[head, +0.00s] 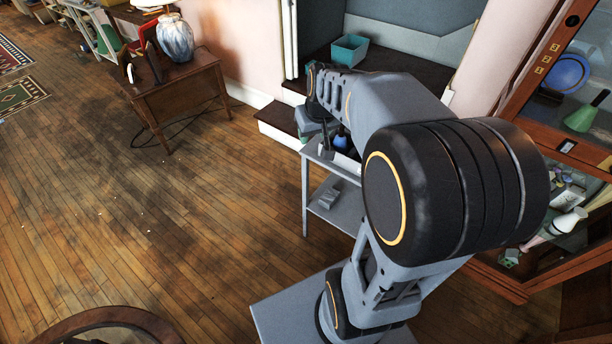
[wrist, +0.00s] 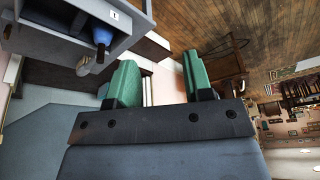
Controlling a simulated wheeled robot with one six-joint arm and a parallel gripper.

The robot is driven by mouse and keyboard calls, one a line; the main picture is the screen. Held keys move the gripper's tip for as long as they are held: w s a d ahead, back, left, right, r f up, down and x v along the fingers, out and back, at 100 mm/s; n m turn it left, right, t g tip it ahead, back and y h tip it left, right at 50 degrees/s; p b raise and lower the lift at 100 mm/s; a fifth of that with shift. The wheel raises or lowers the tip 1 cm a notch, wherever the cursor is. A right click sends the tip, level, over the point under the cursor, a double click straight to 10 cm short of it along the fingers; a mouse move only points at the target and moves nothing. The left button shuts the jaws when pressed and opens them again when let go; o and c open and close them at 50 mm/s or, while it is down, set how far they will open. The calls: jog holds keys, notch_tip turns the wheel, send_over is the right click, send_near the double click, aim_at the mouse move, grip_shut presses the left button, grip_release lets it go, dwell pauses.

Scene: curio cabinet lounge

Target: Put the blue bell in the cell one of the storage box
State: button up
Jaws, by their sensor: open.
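My gripper (wrist: 160,68) has two green fingers, spread wide with nothing between them. In the head view the arm's end hides most of it. The blue bell (wrist: 102,33) shows at the upper left of the wrist view, outside the fingers and apart from them. In the head view the blue bell (head: 341,142) is small, with a dark handle on top, and partly hidden by my arm. The storage box (wrist: 140,22) has grey walls and a label "1" beside the bell. I cannot tell whether the bell is inside that cell or only in line with it.
A grey side table (head: 312,153) with a lower shelf stands under my arm. A teal bin (head: 349,50) sits on a dark ledge behind. A glass-fronted cabinet (head: 535,62) is close on the right. The wooden floor on the left is open, up to a small desk (head: 175,95).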

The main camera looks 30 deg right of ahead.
jog(key=s+a+f+n, duration=0.1)
jog(key=s+a+f, duration=0.1)
jog(key=s+a, duration=0.7)
jog(key=s, duration=0.3)
jog(key=shift+s+g, duration=0.2)
jog(key=shift+g, duration=0.1)
jog(key=shift+a+f, duration=0.1)
